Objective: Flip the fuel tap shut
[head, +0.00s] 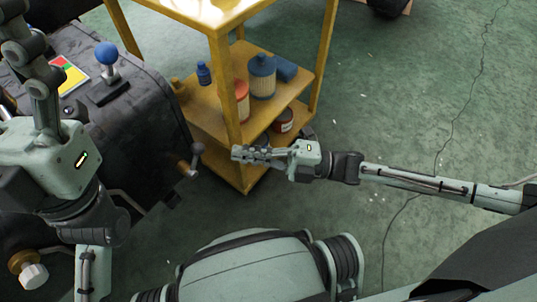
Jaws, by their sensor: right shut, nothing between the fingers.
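The fuel tap appears to be the small brass fitting (184,168) with a grey lever on the right side of the dark chassis block (140,135). Its lever points up and ends in a rounded grey knob. My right gripper (236,153) comes in from the right, shut and empty. Its fingertips are a short way right of the lever, with a visible gap in the picture. My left gripper (28,62) is over the left part of the block, fingers up the picture. Its fingertips are not clear enough to tell open from shut.
A yellow shelf cart (228,75) stands behind my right gripper, with blue and orange canisters and a red tin. A blue-knobbed lever (107,55) rises from the block top. A brass fitting with a white knob (33,276) is at lower left. Green floor at right is mostly clear.

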